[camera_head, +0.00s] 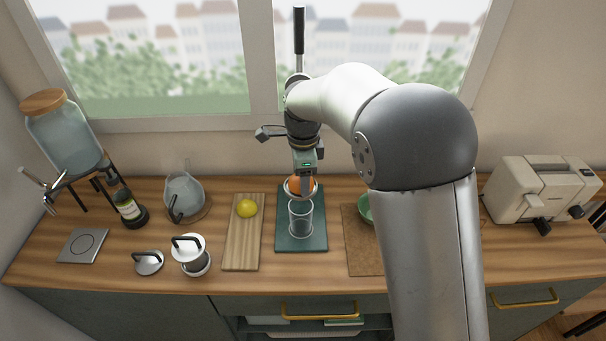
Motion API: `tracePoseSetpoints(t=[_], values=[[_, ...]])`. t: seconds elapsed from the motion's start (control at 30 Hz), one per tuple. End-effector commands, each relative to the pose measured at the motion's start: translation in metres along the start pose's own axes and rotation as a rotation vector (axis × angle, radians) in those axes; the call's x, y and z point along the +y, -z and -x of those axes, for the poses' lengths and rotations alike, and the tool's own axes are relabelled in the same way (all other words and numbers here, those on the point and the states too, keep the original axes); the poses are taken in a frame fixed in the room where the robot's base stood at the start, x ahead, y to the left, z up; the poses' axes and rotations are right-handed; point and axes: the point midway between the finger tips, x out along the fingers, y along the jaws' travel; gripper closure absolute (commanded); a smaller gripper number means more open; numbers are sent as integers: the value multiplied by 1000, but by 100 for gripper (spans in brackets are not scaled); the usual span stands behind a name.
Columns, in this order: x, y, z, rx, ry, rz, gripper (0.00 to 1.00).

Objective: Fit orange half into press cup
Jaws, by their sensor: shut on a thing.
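The press stands at mid-counter on a green base (290,240), with a tall dark-handled lever (299,32) upright behind my wrist. Its cup (290,187) is a light round rim above a clear glass (300,218) that stands on the base. The orange half (299,185) shows at the cup, directly below my gripper (304,176). My gripper points down and is shut on the orange half. The fingertips are small and partly hidden, and I cannot tell whether the orange half rests fully in the cup.
A yellow lemon (247,208) lies on a wooden board (242,254) left of the press. A green bowl (365,208) on a brown board (362,256) is partly behind my arm. A toaster (540,188) stands right; a kettle (184,192), a canister (190,255) and a glass dispenser (66,140) stand left.

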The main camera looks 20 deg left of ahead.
Motion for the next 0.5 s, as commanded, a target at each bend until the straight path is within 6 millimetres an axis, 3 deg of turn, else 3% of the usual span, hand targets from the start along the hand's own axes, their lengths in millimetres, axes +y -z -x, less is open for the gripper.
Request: tracePoseSetpoints(t=[0.17, 0.5], values=[[0, 0, -6, 0, 0, 0, 65], [0, 0, 4, 0, 0, 0, 65]])
